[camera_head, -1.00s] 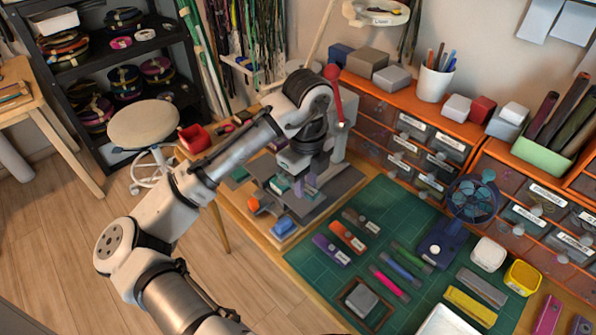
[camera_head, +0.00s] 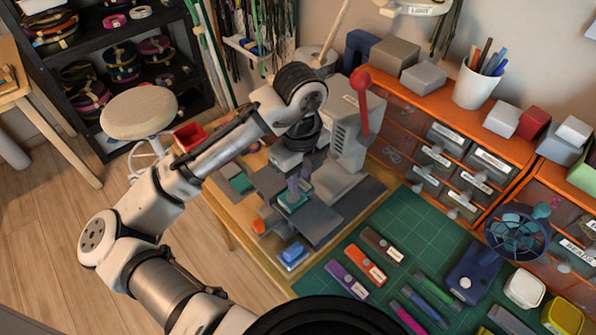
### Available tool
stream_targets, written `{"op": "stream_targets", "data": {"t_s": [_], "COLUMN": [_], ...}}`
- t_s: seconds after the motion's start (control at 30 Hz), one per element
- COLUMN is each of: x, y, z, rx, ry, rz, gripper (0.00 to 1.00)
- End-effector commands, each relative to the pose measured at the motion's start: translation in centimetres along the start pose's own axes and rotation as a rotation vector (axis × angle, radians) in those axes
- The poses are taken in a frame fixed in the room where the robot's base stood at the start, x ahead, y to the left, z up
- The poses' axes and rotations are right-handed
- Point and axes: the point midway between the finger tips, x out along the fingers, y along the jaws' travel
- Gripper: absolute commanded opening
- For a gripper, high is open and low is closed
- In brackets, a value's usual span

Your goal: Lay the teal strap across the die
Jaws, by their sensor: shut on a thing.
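My gripper (camera_head: 299,186) points down over the grey press base, its purple-grey fingers closed on a small teal piece with a pale patch, which I take to be the teal strap (camera_head: 292,204). The strap lies low over the dark grey plates of the press (camera_head: 322,215); I cannot tell whether it touches them. The die is not clearly distinguishable; the gripper and strap may cover it. The press has a grey upright body and a red-knobbed lever (camera_head: 361,100), just right of my gripper.
An orange block (camera_head: 259,227) and a blue piece on a small tray (camera_head: 292,254) sit by the press's front edge. Purple (camera_head: 346,280) and orange (camera_head: 366,265) straps lie among several others on the green mat (camera_head: 410,220). Orange-framed drawers (camera_head: 440,130) stand behind.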

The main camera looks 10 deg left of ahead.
Motion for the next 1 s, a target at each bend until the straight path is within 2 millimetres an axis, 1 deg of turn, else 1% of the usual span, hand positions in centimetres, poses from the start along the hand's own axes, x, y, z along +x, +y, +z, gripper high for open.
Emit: {"op": "stream_targets", "data": {"t_s": [0.6, 0.77, 1.0], "x": [5.5, 6.1, 6.0], "y": [0.0, 0.0, 0.0], "z": [0.0, 0.0, 0.0], "rx": [-0.001, -0.001, -0.001], "ry": [0.001, 0.001, 0.000], "rz": [0.000, 0.000, 0.000], "gripper": [0.01, 0.01, 0.01]}}
